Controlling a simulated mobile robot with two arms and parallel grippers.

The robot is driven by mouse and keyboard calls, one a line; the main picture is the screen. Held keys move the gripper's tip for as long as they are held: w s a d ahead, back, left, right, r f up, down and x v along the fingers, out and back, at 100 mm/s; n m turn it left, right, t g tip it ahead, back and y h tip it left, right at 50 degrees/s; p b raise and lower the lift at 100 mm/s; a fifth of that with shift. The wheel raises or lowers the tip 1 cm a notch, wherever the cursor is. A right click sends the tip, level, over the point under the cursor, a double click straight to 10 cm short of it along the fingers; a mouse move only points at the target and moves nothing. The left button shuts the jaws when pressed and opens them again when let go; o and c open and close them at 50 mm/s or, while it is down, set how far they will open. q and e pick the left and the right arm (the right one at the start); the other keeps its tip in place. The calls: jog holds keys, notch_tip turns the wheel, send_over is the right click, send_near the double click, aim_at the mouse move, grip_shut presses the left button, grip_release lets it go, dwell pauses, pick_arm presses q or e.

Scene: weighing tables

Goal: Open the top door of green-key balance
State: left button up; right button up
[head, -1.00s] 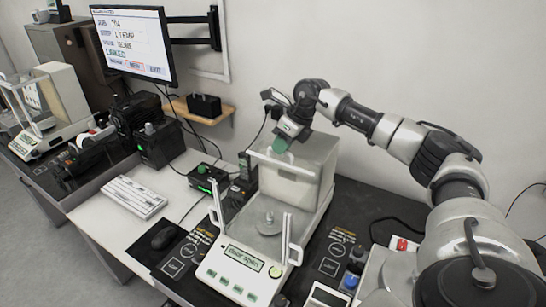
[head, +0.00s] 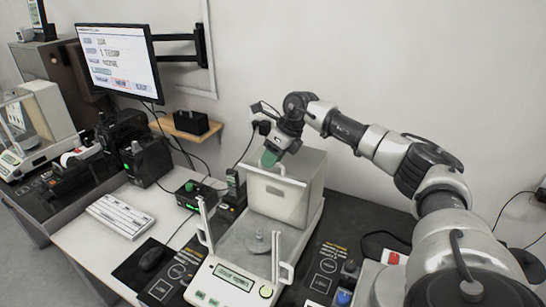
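The green-key balance (head: 218,285) stands on the right part of the table, with a white base, a small display and green keys at its front. Its round pan (head: 257,243) sits between upright posts. A tall pale housing (head: 295,190) rises behind the pan. A white handle bar (head: 277,179) stands at the top front edge of this housing. My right gripper (head: 269,158), with a green fingertip showing, is at the housing's top, close to the handle; I cannot tell whether it touches. Its finger gap is hidden. My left gripper is out of view.
A keyboard (head: 120,215) and mouse (head: 150,258) lie further left. A monitor (head: 118,57) hangs above. Another balance (head: 30,150) stands far left.

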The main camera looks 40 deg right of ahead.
jog(key=shift+r, duration=0.1)
jog(key=shift+s+d+r, duration=0.1)
jog(key=shift+d+r, duration=0.1)
jog(key=shift+r, duration=0.1)
jog(key=b+v, duration=0.2)
jog(key=v, duration=0.8)
jog(key=shift+a+f, duration=0.1)
